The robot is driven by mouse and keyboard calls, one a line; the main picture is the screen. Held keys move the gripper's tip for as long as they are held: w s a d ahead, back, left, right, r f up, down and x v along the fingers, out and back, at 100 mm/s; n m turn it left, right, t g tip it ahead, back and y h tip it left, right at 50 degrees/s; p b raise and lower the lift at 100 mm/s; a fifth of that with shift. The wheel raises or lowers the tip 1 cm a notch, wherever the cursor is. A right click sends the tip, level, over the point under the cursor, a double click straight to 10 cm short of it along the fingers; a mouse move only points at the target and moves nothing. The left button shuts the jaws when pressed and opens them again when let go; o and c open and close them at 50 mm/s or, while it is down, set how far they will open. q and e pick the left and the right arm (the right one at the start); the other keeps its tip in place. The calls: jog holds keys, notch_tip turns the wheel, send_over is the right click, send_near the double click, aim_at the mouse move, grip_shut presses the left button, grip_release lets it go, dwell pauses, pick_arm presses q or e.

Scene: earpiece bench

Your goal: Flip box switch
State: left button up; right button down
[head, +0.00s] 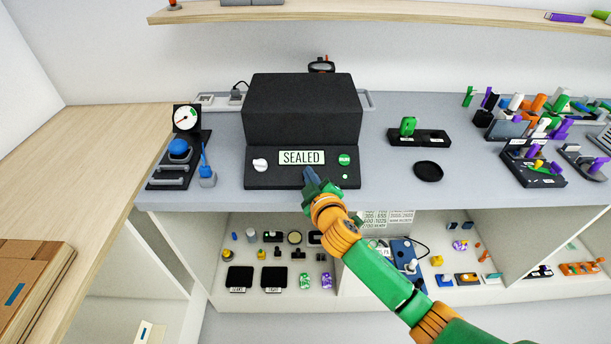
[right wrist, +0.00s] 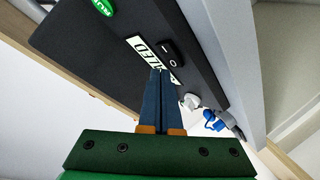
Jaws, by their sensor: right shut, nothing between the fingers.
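The black box (head: 303,108) stands on the bench, with a sloped front panel (head: 268,178) that carries a "SEALED" label (head: 302,158). The box switch (right wrist: 170,52) is a black rocker marked I and O; it shows beside the label in the right wrist view. My right gripper hides it in the head view. My right gripper (head: 308,171) is shut and empty in front of the panel's lower edge. In the right wrist view its blue fingertips (right wrist: 160,72) overlap the label, close to the switch; I cannot tell whether they touch. My left gripper is not in view.
The panel also has a white knob (head: 260,165) and a green button (head: 344,159). A gauge stand (head: 186,118) is to the left. A green item on a black tray (head: 419,138) and a black disc (head: 428,171) are to the right. Shelves below hold small parts.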

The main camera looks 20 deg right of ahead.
jog(key=shift+w+f, duration=0.15)
jog(key=shift+f, duration=0.1)
jog(key=shift+w+f+b, duration=0.1)
jog(key=shift+f+b, duration=0.15)
jog(key=shift+b, duration=0.1)
dwell(0.4)
dwell(0.3)
jog(key=shift+r+p, duration=0.5)
jog(key=shift+p, duration=0.1)
jog(key=shift+s+r+p, duration=0.25)
jog(key=shift+s+p, duration=0.1)
jog(key=shift+p, duration=0.05)
jog(key=shift+f, duration=0.1)
